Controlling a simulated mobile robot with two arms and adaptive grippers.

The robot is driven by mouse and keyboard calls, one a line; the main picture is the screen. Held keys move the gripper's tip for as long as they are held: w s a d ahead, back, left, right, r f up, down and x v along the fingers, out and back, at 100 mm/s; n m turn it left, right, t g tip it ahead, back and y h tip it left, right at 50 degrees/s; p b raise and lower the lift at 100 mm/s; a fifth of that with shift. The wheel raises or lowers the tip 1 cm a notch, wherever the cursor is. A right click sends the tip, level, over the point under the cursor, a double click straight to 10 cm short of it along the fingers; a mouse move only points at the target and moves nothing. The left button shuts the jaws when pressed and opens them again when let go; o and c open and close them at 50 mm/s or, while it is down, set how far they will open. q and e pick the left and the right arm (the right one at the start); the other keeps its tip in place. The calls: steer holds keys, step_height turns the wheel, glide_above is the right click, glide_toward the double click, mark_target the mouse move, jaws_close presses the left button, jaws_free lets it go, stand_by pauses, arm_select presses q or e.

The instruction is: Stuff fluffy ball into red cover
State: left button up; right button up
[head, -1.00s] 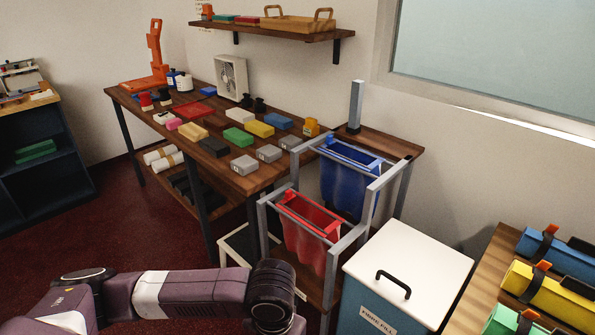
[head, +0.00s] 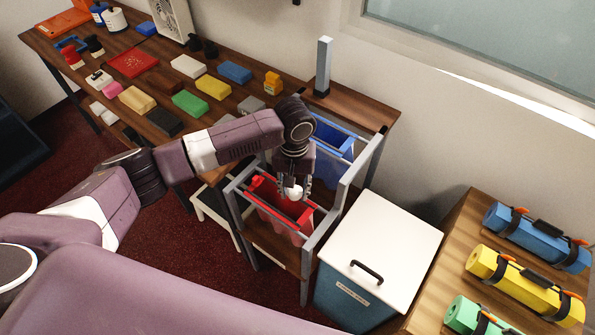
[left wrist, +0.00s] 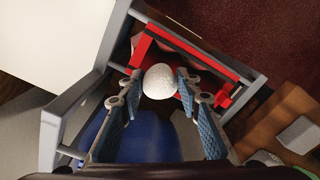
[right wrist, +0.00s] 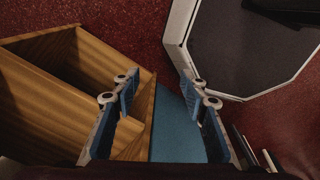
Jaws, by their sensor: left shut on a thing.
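The fluffy ball (left wrist: 159,81) is white and round. My left gripper (head: 293,190) is shut on it, and the ball also shows in the head view (head: 294,192) at the fingertips. The red cover (head: 262,189) hangs open in a grey metal frame. My left gripper points down over its mouth. In the left wrist view the red cover's rim (left wrist: 142,47) lies behind and around the ball; I cannot tell how deep the ball is. My right gripper (right wrist: 160,90) is open and empty, seen only in the right wrist view, above a wooden box and the floor.
A blue cover (head: 333,140) hangs behind the red one in the same frame (head: 345,185). A white-lidded bin (head: 385,235) stands to the right. The table (head: 215,118) holds several coloured blocks. Colourful rolls (head: 515,275) lie on a wooden surface at the right.

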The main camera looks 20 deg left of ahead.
arm_select(q)
steer(key=shift+w+f, duration=0.1)
steer(key=shift+w, duration=0.05)
steer(key=shift+s+f+b, duration=0.2)
steer(key=shift+f+b, duration=0.2)
steer(key=shift+b, duration=0.35)
step_height(320, 180, down, 4)
steer(key=b, duration=0.4)
steer(key=shift+b, duration=0.3)
steer(key=shift+f+b, duration=0.3)
steer(key=shift+b, duration=0.15)
steer(key=shift+f+p, duration=0.15)
steer(key=shift+p, duration=0.4)
